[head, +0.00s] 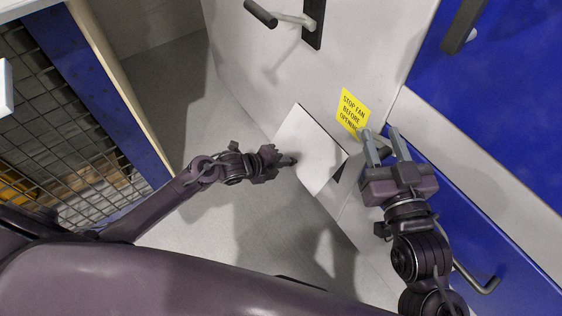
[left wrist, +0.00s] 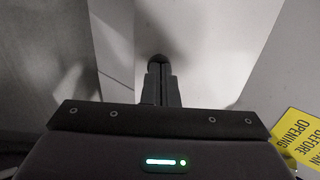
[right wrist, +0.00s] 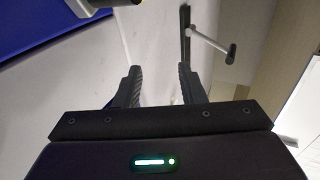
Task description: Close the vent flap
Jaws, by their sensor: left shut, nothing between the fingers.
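The vent flap (head: 308,148) is a pale panel standing out at an angle from the light grey cabinet front, with a dark gap showing at its lower right edge. My left gripper (head: 287,161) is at the flap's left edge, shut and empty; I cannot tell whether it touches the flap. In the left wrist view its fingers (left wrist: 160,82) are together, with a dark rounded thing (left wrist: 157,60) just beyond the tips. My right gripper (head: 383,140) is open and empty, right of the flap near the yellow sign. Its spread fingers (right wrist: 158,85) show in the right wrist view.
The yellow sign (head: 352,112) is on the cabinet front, right of the flap. A lever handle (head: 290,20) sticks out above. A blue panel (head: 500,75) with a dark handle (head: 462,25) is at right. A wire mesh cage (head: 60,120) stands at left. Grey floor (head: 190,90) is clear between.

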